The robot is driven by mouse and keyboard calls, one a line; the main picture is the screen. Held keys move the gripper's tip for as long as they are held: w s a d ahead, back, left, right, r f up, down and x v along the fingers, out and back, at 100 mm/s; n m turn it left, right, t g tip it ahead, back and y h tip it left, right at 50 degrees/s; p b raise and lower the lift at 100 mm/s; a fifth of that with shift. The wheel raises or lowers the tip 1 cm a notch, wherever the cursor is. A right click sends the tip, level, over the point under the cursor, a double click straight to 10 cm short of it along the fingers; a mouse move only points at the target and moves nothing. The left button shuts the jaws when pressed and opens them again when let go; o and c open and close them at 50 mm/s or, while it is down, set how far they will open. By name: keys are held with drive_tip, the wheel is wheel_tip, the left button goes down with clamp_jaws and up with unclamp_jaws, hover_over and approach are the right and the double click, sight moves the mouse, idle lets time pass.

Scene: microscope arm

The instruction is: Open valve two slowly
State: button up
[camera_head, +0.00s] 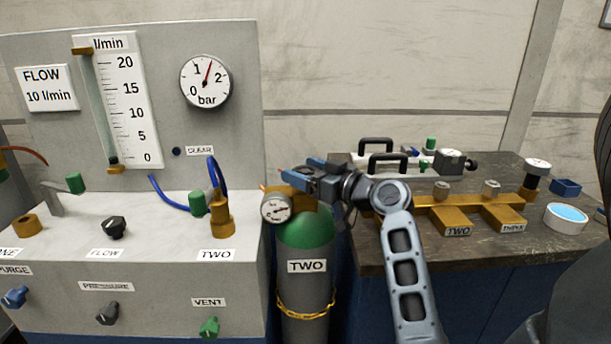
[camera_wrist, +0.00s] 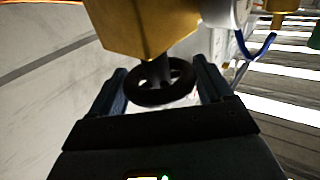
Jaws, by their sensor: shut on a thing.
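The cylinder labelled TWO (camera_head: 306,240) stands upright with a green shoulder and a yellow chain around it. A brass valve (camera_head: 303,199) with a small round gauge (camera_head: 276,208) sits on its top. In the wrist view the brass body (camera_wrist: 145,28) carries a black spoked handwheel (camera_wrist: 150,97) on a stem. My gripper (camera_head: 304,175) reaches the valve from the right. Its two fingers (camera_wrist: 162,84) are shut on the handwheel, one on each side. The handwheel is hidden behind the gripper in the head view.
A grey panel at left holds a flow tube (camera_head: 103,115), a bar gauge (camera_head: 205,81) and several knobs. A blue hose runs to a brass fitting (camera_head: 222,222) beside the cylinder. The dark bench (camera_head: 385,255) at right carries a brass manifold (camera_head: 465,202), black handles and a dish.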

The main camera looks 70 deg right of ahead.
sight(306, 170)
drive_tip(key=shift+n+t+y+b, duration=0.3)
drive_tip(key=shift+n+y, duration=0.8)
drive_tip(key=shift+y, duration=0.6)
drive_tip(key=shift+n+t+y+b, duration=0.2)
drive_tip(key=shift+n+y+b, duration=0.15)
drive_tip(key=shift+n+y, duration=1.05)
drive_tip(key=shift+y, duration=0.4)
drive_tip(key=o, duration=1)
drive_tip(key=shift+m, duration=0.3)
drive_tip(key=shift+c, duration=0.2)
wheel_tip(306, 170, up, 4)
drive_tip(key=shift+r, duration=0.25)
drive_tip(key=s+d+r, duration=0.5)
drive_tip(key=s+r, duration=0.1)
drive_tip(key=s, duration=0.4)
drive_tip(key=shift+s+d+r, duration=0.2)
